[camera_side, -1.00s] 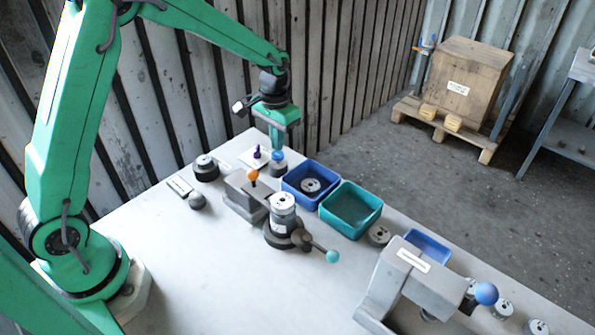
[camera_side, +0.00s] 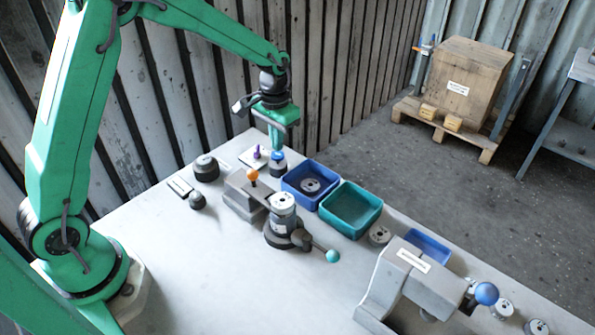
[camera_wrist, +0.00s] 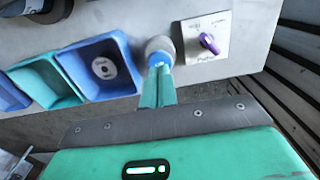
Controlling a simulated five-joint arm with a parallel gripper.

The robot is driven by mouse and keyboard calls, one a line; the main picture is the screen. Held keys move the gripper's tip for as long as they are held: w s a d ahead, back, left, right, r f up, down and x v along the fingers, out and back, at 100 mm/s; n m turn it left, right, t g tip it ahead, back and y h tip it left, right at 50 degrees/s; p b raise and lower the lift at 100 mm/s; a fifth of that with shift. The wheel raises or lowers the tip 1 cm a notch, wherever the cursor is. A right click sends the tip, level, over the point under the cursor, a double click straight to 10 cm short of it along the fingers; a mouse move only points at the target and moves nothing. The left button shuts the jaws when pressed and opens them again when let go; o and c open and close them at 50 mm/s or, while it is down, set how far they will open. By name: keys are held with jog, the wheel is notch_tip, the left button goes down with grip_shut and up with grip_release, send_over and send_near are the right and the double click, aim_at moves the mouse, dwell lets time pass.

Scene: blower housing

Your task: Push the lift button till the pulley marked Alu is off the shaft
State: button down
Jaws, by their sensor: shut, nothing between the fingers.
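My gripper (camera_side: 276,148) is shut and points down at the blue button (camera_side: 277,156), which sits on a round dark base behind the bins. In the wrist view the closed fingertips (camera_wrist: 160,72) meet the blue button cap (camera_wrist: 157,59); I cannot tell how far it is pressed. A silver pulley (camera_side: 283,201) sits on top of the dark round stand at the table's middle, beside a lever with a teal ball. Another pulley (camera_side: 310,185) lies in the blue bin; it also shows in the wrist view (camera_wrist: 103,68). No marking on either is readable.
A panel with a purple knob (camera_wrist: 209,43) is right beside the button. The blue bin (camera_side: 290,197) and an empty teal bin (camera_side: 338,225) stand close by. An orange-knobbed block (camera_side: 240,200) and a grey press with a blue ball (camera_side: 415,285) stand nearer.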

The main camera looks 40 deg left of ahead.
jog(key=shift+f, duration=0.4)
jog(key=shift+f, duration=0.35)
